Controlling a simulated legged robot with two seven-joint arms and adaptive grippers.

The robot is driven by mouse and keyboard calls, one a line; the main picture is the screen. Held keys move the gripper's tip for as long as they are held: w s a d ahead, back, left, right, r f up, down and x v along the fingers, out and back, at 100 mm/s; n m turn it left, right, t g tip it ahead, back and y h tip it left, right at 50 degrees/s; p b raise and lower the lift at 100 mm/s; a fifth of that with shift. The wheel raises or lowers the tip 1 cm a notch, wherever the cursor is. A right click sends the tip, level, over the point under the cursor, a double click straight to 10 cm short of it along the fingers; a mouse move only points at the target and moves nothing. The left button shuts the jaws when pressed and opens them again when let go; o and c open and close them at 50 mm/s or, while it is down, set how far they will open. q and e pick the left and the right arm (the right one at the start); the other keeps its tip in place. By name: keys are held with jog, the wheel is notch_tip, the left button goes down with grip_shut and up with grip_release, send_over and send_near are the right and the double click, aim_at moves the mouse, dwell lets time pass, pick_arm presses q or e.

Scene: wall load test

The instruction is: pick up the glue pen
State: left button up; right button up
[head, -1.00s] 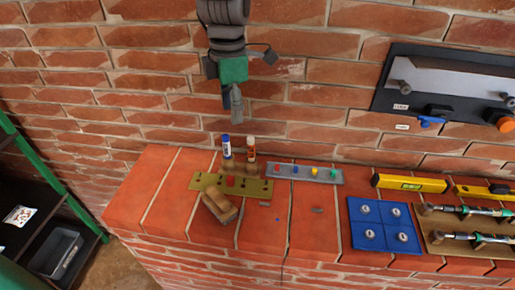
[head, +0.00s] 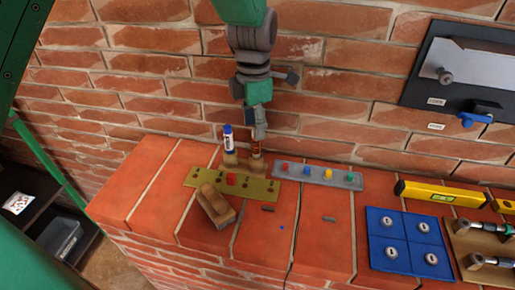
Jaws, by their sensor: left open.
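Two upright pen-like tubes stand in a small wooden holder (head: 231,162) on the brick ledge near the wall. The left tube (head: 228,139) is white with a blue top. The right tube (head: 256,148) is orange-brown, and its top is hidden by my gripper. I cannot read the labels to tell which one is the glue pen. My left gripper (head: 259,133) points down, open, with its fingers at the top of the right tube. I cannot tell whether they touch it. My right gripper is not in view.
A yellow-green strip (head: 262,189) with a red peg and a wooden block (head: 215,205) lie in front. A grey strip with coloured pegs (head: 340,178), a blue panel (head: 405,226) and a yellow level (head: 440,194) lie to the right. The brick wall is close behind.

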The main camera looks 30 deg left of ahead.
aim_at(257, 147)
pick_arm(q)
jog(key=f, duration=0.2)
jog(key=shift+w+f, duration=0.2)
jog(key=shift+f, duration=0.1)
jog(key=f, duration=0.5)
jog(key=shift+w+d, duration=0.15)
jog(key=shift+w, duration=0.05)
jog(key=shift+s, duration=0.1)
jog(key=shift+c, duration=0.9)
grip_shut()
